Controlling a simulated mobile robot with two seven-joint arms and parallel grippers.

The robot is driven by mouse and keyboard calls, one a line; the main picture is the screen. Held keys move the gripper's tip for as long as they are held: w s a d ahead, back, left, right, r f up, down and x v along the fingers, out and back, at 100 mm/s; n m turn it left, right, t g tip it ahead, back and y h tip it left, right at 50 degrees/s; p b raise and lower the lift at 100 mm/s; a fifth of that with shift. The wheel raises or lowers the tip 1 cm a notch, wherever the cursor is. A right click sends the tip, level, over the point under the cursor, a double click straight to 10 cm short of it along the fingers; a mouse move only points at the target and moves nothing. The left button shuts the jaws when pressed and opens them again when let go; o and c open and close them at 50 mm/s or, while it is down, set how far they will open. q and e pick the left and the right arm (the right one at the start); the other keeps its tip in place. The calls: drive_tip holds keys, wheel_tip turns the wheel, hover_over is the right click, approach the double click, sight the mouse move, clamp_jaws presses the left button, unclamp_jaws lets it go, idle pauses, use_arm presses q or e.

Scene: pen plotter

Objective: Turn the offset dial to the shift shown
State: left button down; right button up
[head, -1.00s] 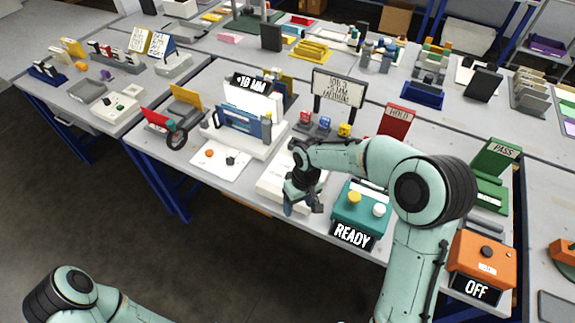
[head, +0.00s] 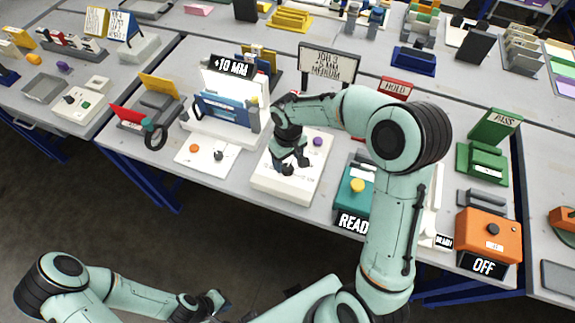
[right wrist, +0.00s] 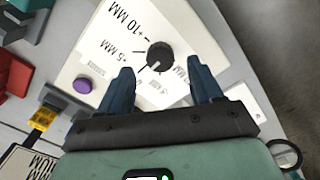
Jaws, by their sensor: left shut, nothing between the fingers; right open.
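The offset dial is a black round knob (right wrist: 160,57) on a white panel (right wrist: 100,50) in the right wrist view. Printed marks around it include 10 MM and 5 MM; which one the knob points to is hard to tell. My right gripper (right wrist: 160,75) is open, its fingers on either side of the knob in that view; contact is not visible. In the head view the right gripper (head: 290,163) is over the white dial box (head: 262,185). The job sign (head: 328,64) appears to read +5 MM, MEDIUM. The plotter display (head: 231,66) reads +10 MM. My left gripper (head: 218,301) is shut and empty, low in front.
A purple button (head: 318,141) sits on the dial box. The teal READY box (head: 350,190) stands right of it, and an orange OFF box (head: 488,235) further right. The blue-and-white plotter (head: 225,112) stands behind left. A white card (head: 208,157) lies left of the dial box.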

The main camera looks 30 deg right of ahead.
sight(288, 168)
drive_tip(key=shift+f, duration=2.05)
drive_tip(key=c, duration=1.1)
drive_tip(key=shift+o, duration=0.2)
